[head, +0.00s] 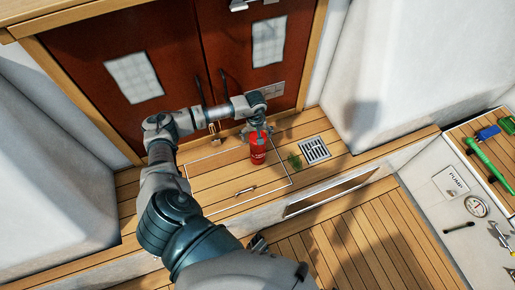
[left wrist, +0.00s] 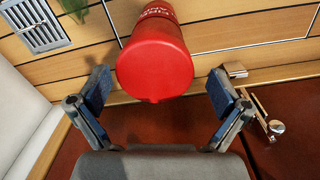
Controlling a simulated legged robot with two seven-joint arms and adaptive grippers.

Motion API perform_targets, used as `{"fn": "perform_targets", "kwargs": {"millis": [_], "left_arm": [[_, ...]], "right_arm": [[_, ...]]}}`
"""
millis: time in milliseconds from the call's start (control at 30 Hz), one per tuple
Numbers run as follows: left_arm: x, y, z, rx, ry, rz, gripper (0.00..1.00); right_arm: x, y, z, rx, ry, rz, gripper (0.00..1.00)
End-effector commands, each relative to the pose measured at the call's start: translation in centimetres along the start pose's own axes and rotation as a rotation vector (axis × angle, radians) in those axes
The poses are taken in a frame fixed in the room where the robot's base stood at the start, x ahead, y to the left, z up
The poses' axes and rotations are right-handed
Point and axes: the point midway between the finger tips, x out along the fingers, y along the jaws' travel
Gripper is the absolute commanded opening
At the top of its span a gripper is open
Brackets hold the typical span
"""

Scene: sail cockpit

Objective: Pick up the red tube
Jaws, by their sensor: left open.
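The red tube (head: 258,152) stands upright on the wooden step in front of the dark red doors in the head view. It has pale lettering on its side. In the left wrist view the red tube (left wrist: 155,70) shows its round end between and just beyond my fingers. My left gripper (head: 259,131) is right at the top of the tube, pointing down. In the left wrist view my left gripper (left wrist: 158,92) is open, with a blue-padded finger on each side and a gap to the tube. My right gripper is not seen.
A metal drain grate (head: 314,150) and a green tuft (head: 294,161) lie right of the tube. The red doors (head: 150,60) rise close behind. A brass latch (head: 213,131) is to the left. A side bench holds a green tool (head: 487,158) and a blue item (head: 488,132).

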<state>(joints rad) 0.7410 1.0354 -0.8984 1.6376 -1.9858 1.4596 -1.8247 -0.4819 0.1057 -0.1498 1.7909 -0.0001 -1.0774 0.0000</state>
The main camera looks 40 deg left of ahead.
Motion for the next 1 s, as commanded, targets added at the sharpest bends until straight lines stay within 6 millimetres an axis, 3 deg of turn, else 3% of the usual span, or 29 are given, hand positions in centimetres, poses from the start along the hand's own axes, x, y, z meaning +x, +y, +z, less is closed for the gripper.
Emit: {"fn": "perform_targets", "kwargs": {"millis": [233, 500, 867, 900, 1000], "left_arm": [[3.8, 0.4, 0.3, -0.001, -0.001, -0.002, 1.0], [4.4, 0.3, 0.1, 0.0, 0.0, 0.0, 1.0], [4.5, 0.2, 0.1, 0.0, -0.001, 0.0, 0.1], [4.4, 0.3, 0.0, 0.0, 0.0, 0.001, 0.05], [4.4, 0.3, 0.0, 0.0, 0.0, 0.0, 0.05]], "right_arm": [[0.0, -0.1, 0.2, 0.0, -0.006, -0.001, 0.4], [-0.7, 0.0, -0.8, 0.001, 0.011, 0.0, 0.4], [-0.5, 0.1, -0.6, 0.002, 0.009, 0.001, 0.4], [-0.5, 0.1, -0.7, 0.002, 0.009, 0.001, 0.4], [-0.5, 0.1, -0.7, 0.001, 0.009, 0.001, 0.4]]}}
